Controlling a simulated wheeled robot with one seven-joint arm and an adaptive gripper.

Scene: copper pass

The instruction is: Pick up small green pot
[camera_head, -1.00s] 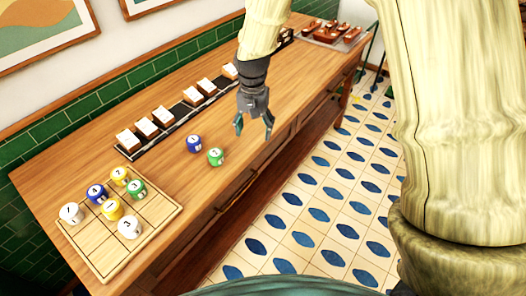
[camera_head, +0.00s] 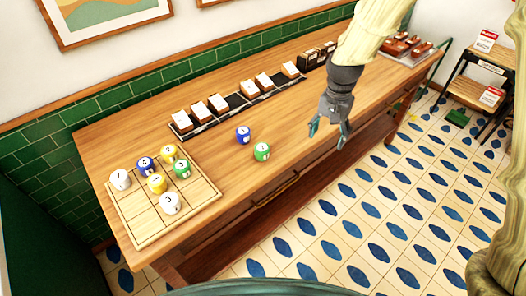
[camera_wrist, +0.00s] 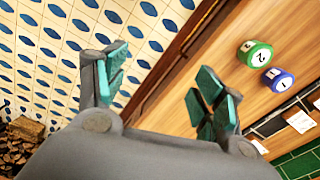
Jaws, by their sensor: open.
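A small green pot with a white label (camera_head: 262,151) stands loose on the wooden counter, just right of and in front of a small blue pot (camera_head: 243,134). In the wrist view the green pot (camera_wrist: 258,55) is at the upper right and reads 2, with the blue pot (camera_wrist: 279,80) beside it. Another green pot (camera_head: 182,169) stands on the wooden grid board. My gripper (camera_head: 329,134) is open and empty, above the counter's front edge and to the right of the loose green pot. In the wrist view its fingers (camera_wrist: 163,95) are wide apart with nothing between them.
The grid board (camera_head: 150,228) at the counter's left end also holds white, yellow and blue pots. A dark rack with several white-topped blocks (camera_head: 218,105) runs along the back. A tray (camera_head: 405,50) stands at the far end. The counter between is clear.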

